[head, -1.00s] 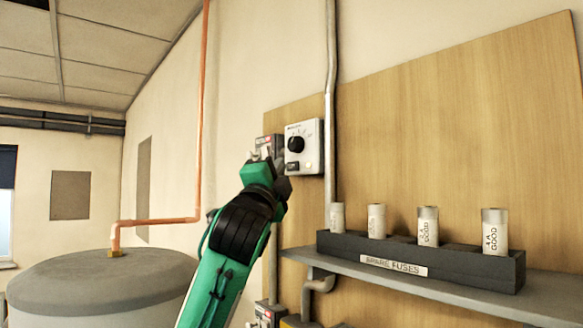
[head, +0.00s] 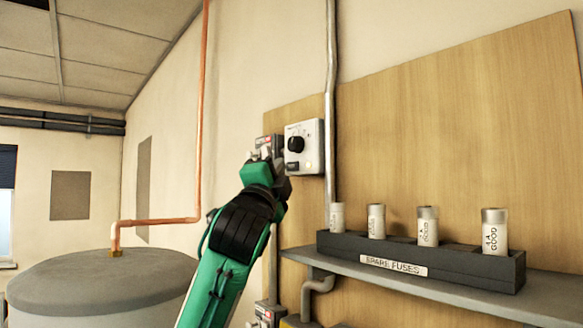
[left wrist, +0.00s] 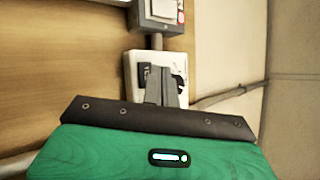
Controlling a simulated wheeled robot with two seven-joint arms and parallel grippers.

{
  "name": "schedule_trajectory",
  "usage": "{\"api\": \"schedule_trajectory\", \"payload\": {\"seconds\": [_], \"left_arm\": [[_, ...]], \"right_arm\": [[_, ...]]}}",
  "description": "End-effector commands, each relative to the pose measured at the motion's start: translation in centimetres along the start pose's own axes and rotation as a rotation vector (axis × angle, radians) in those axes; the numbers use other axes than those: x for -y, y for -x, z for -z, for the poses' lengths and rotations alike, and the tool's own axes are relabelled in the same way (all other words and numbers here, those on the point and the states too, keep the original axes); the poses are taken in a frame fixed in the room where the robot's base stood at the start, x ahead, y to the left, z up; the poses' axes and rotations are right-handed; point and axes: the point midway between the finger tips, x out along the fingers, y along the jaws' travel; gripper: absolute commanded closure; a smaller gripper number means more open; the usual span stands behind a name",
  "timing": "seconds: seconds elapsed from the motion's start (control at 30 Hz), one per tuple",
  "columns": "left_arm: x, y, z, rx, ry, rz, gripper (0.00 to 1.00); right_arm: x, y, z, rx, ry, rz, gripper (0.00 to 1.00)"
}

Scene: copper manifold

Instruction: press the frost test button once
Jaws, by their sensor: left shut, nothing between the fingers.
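A white control box (head: 315,134) with a black round dial (head: 296,144) is mounted on the wooden board in the head view. It also shows in the left wrist view (left wrist: 131,62), partly covered by my fingers. My left gripper (head: 268,153) is shut and empty, just left of the box in the head view. In the left wrist view its fingertips (left wrist: 162,72) overlap the box's face. I cannot tell whether they touch it. The frost test button cannot be made out with certainty; the fingers may hide it. My right gripper is not in view.
A grey box (head: 267,141) sits behind my left gripper. A vertical grey conduit (head: 331,80) runs beside the control box. A shelf (head: 440,294) at lower right carries a dark spare-fuse rack (head: 466,267) with several white fuses. A grey tank (head: 100,285) stands at lower left.

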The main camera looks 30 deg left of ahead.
Motion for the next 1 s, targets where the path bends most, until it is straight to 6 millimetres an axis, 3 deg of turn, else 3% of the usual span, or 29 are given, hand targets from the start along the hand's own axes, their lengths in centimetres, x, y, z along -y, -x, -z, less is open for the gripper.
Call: {"api": "schedule_trajectory", "payload": {"seconds": [1.0], "left_arm": [[-0.4, -0.58, 0.46, 0.0, 0.0, 0.0, 1.0]], "right_arm": [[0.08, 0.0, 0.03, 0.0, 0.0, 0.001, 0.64]]}}
